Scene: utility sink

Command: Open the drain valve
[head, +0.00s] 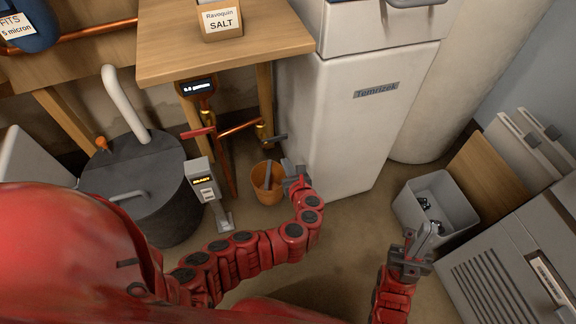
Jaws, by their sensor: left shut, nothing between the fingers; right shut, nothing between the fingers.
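Copper pipework under the wooden table carries a valve with a red lever (197,132) and, further right, one with a grey lever (276,138). I cannot tell which of them is the drain valve. A meter with a lit display (197,87) sits above the red lever. An orange-brown bucket (267,190) stands on the floor below the grey lever. My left gripper (292,170) is shut and empty, just right of the bucket and below the grey lever, apart from that lever. My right gripper (418,238) is shut and empty, far to the right near a grey bin.
A white cabinet (340,120) stands close right of my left gripper. A dark round tank (145,180) and a small grey post labelled "READY" (203,190) stand left. The grey bin (440,190) holds small dark items. Floor between my arms is clear.

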